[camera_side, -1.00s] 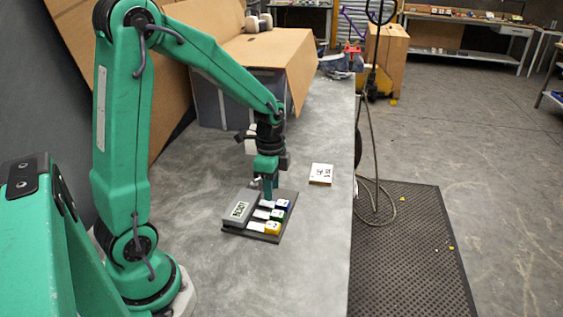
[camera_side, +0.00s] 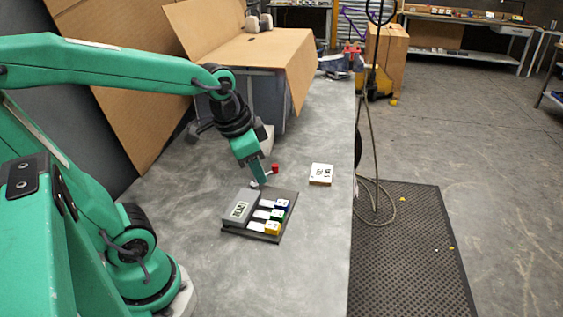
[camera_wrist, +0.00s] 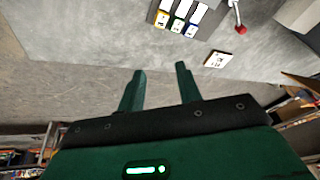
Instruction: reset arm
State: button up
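My gripper (camera_side: 262,183) hangs tilted over the grey table, behind the dark tray (camera_side: 250,236) in the side view. In the wrist view its two green fingers (camera_wrist: 160,76) are apart with nothing between them. The tray holds a grey labelled box (camera_side: 240,207) and a row of blocks: blue (camera_side: 283,204), green (camera_side: 277,215) and yellow (camera_side: 272,228), each with a white strip beside it. The row also shows at the top of the wrist view.
A white marked card (camera_side: 321,174) lies right of the tray. Cardboard (camera_side: 250,50) stands at the back. The table's front is clear.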

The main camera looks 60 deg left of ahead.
jog(key=shift+s+d+r+n+t, duration=0.25)
jog(key=shift+s+d+r+n, duration=0.2)
jog(key=shift+s, duration=0.3)
jog(key=shift+s+d+r+n+t, duration=0.2)
jog(key=shift+s+r+n+t, duration=0.15)
jog(key=shift+s+n, duration=0.3)
jog(key=shift+s+d+r+n+t, duration=0.2)
jog(key=shift+s+d+r+n, duration=0.2)
jog(key=shift+s, duration=0.45)
